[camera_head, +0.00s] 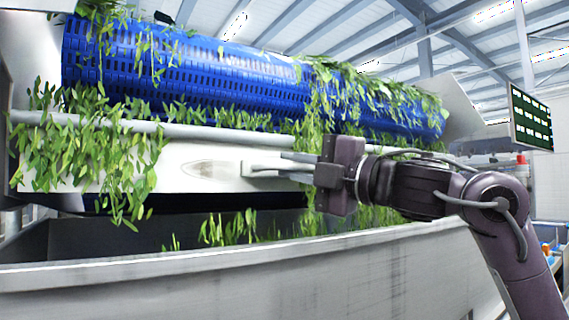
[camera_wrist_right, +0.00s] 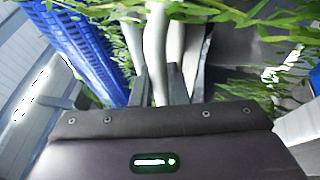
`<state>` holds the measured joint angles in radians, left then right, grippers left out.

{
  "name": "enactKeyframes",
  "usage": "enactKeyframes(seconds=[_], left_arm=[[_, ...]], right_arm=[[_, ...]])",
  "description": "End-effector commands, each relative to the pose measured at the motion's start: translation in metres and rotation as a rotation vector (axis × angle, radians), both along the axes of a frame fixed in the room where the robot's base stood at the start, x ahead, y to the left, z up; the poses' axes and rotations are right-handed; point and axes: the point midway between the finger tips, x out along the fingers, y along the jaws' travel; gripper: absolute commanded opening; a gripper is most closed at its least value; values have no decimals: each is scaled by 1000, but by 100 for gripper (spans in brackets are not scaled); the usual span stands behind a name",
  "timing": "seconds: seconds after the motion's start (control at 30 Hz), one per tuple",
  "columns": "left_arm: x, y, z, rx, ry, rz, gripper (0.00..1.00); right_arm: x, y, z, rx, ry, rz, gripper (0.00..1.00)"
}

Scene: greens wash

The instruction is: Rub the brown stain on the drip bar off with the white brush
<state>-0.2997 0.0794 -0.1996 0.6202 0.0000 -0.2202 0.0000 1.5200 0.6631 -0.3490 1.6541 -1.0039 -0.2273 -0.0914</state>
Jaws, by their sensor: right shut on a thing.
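The drip bar (camera_head: 120,170) is a long pale board below the blue belt in the head view. A faint brownish oval stain (camera_head: 205,168) lies on its face. My right gripper (camera_head: 285,168) reaches in from the right and is shut on the white brush (camera_head: 258,169). The brush's left end is just right of the stain, in front of the bar; I cannot tell whether it touches. In the right wrist view the white brush (camera_wrist_right: 155,55) runs forward from between the dark fingers of my right gripper (camera_wrist_right: 158,88). My left gripper is not in view.
The blue perforated belt (camera_head: 190,75) rises behind the bar, with green leaves (camera_head: 95,145) hanging over it. A grey metal trough (camera_head: 250,280) spans the front below. A dark display (camera_head: 531,118) hangs at right. Open space lies between bar and trough.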

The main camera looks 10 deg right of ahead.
Motion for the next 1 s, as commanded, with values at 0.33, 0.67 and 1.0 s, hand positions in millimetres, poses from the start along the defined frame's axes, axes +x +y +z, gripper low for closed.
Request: enactKeyframes(seconds=[0.33,0.67,1.0], left_arm=[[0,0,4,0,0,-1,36],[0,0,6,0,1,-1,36],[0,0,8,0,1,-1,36]], right_arm=[[2,-5,0,0,-1,1,0],[-8,20,1,0,-1,1,0],[-12,34,1,-1,-2,2,0]])
